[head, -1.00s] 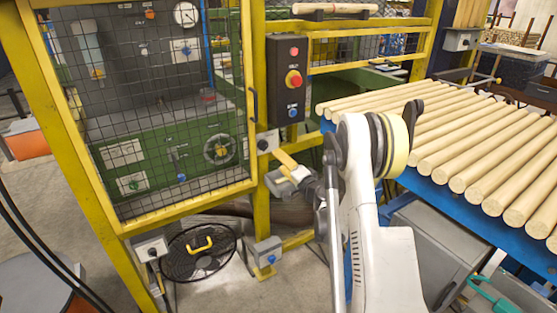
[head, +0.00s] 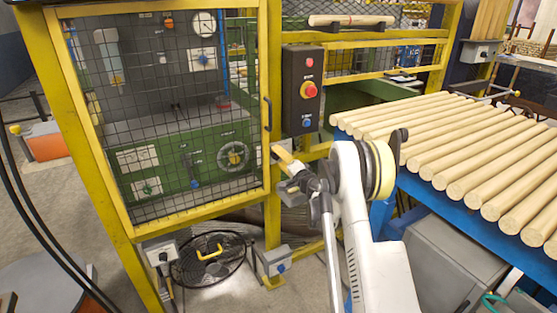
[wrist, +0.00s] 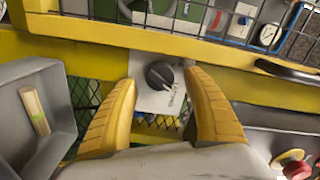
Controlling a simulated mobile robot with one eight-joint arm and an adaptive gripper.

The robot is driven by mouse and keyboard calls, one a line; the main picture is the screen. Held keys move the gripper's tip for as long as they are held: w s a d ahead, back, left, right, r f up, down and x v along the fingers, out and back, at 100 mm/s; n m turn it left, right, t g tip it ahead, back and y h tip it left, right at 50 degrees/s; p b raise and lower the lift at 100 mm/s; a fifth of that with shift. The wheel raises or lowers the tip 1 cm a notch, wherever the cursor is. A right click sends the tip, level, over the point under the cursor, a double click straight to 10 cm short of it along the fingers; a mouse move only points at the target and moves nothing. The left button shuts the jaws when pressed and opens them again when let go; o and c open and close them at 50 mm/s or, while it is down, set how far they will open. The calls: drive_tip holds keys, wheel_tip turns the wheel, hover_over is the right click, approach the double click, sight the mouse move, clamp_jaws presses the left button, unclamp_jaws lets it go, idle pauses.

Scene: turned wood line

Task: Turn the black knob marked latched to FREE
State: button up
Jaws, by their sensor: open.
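The black knob (wrist: 160,74) sits on a small grey plate (wrist: 150,98) on the yellow frame, in the middle of the wrist view. Small lettering beside it is too blurred to read. My gripper (wrist: 163,90) is open, with one yellow finger on each side of the plate in that view. The fingers appear apart from the knob, and nothing is between them but the view of the knob and plate. In the head view my gripper (head: 285,155) is at the post right of the mesh door and hides most of the plate.
A black control box (head: 303,88) with a red mushroom button is above my gripper. The mesh door (head: 170,110) with its black handle is to the left. A blue table (head: 440,215) of wooden rods stands right. Low grey boxes (head: 273,262) (head: 160,252) carry other knobs.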

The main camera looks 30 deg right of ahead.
drive_tip(key=shift+w, duration=0.75)
drive_tip(key=c, duration=1.2)
drive_tip(key=o, duration=1.2)
drive_tip(key=s, duration=1.2)
drive_tip(key=shift+d, duration=0.2)
